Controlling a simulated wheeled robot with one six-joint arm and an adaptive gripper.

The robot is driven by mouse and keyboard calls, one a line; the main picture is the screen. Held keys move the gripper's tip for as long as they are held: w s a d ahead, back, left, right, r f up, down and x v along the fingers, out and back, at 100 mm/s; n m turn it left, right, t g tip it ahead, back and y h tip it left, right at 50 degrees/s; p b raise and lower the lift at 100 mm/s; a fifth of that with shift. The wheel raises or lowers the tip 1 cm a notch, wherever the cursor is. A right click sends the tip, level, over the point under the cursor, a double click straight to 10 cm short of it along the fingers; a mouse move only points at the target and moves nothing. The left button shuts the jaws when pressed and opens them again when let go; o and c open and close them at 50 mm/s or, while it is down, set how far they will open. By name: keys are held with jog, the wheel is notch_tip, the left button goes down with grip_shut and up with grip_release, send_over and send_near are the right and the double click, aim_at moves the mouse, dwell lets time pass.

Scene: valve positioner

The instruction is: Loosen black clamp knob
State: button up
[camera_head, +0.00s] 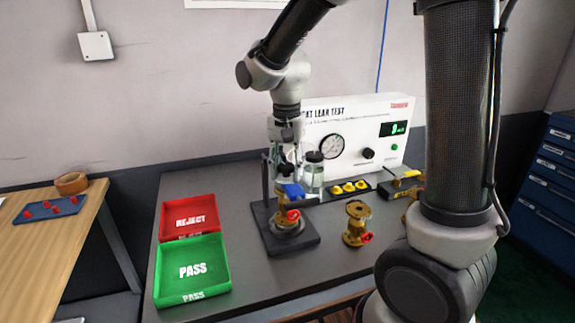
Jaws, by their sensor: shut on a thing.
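The black clamp knob (286,170) sits at the top of a clamp stand with a dark base plate (305,237). My gripper (287,158) points straight down from above and is shut on the knob, hiding part of it. Below the knob, a brass valve (286,217) with a blue part (292,190) and a red part stands on the base plate within the clamp. The contact between clamp and valve is too small to make out.
A white leak test panel (350,135) stands behind, with a glass jar (314,172) close right of my gripper. Another brass valve (356,225) stands to the right. Red reject (188,208) and green pass (192,255) trays lie left. The front of the table is clear.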

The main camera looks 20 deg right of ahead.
jog(key=shift+f, duration=0.15)
grip_shut()
jog(key=n, duration=0.6)
jog(key=shift+s, duration=0.15)
jog(key=n, duration=0.3)
jog(key=shift+n, duration=0.4)
jog(key=n, duration=0.4)
jog(key=shift+f, duration=0.1)
jog(key=o, duration=0.8)
grip_release()
